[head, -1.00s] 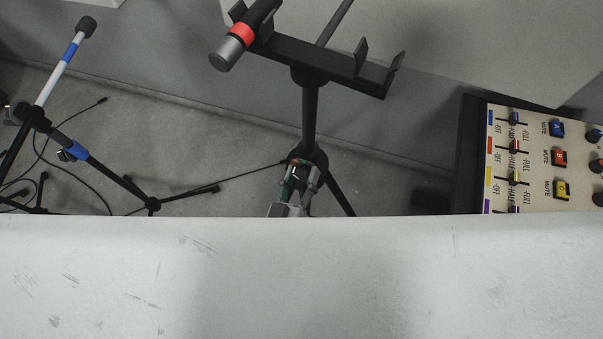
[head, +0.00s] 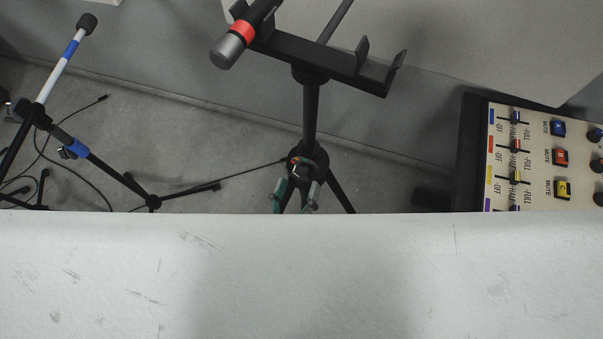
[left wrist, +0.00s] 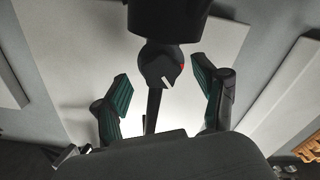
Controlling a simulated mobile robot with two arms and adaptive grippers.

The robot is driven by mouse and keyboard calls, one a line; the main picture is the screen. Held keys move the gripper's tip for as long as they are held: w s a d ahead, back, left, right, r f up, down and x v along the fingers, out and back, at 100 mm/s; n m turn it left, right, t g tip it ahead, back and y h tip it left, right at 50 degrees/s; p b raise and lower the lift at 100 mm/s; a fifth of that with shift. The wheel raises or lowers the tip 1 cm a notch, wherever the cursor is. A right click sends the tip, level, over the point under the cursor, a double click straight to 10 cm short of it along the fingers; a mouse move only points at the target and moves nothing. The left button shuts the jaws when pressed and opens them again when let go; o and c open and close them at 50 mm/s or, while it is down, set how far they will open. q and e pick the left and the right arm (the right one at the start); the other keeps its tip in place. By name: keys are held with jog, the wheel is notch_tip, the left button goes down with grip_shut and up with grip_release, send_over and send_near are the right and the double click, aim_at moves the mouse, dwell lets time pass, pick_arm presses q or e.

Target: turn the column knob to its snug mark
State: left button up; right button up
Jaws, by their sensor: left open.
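The column knob (left wrist: 161,68) is dark and round and shows in the left wrist view, below a thick black part of the column. A white line on it points to the lower right. A small red mark shows at its right edge; I cannot tell which mark that is. My left gripper (left wrist: 160,76) is open, with one green-padded finger on each side of the knob and gaps between. In the head view my left gripper (head: 296,193) is at the hub of the black stand (head: 310,125), where the knob is hard to make out. My right gripper is out of view.
A black holder bar (head: 335,62) with a red-banded microphone (head: 235,45) tops the stand. A second microphone stand (head: 75,145) is at left, with cables on the floor. A mixer panel (head: 540,160) is at right. A pale surface (head: 300,275) fills the foreground.

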pick_arm(q)
jog(key=v, duration=0.8)
jog(key=shift+s, duration=0.3)
jog(key=s+a+f+m+g+y, duration=0.1)
jog(key=a+f+g, duration=0.15)
jog(key=f, duration=0.65)
jog(key=s+a+f+m+g, duration=0.1)
jog(key=a+f+m+g, duration=0.15)
jog(key=f, duration=0.75)
jog(key=s+a+f+m+g+y, duration=0.1)
jog(key=s+a+f+g, duration=0.15)
jog(key=f, duration=0.65)
jog(key=s+a+f+g+y, duration=0.3)
jog(key=s+a+f+g, duration=0.5)
jog(key=s+a+f, duration=0.3)
notch_tip(320, 180, down, 4)
jog(key=shift+a+r+n+g+y, duration=0.2)
jog(key=shift+a+n+g+y, duration=0.15)
jog(key=shift+a, duration=0.45)
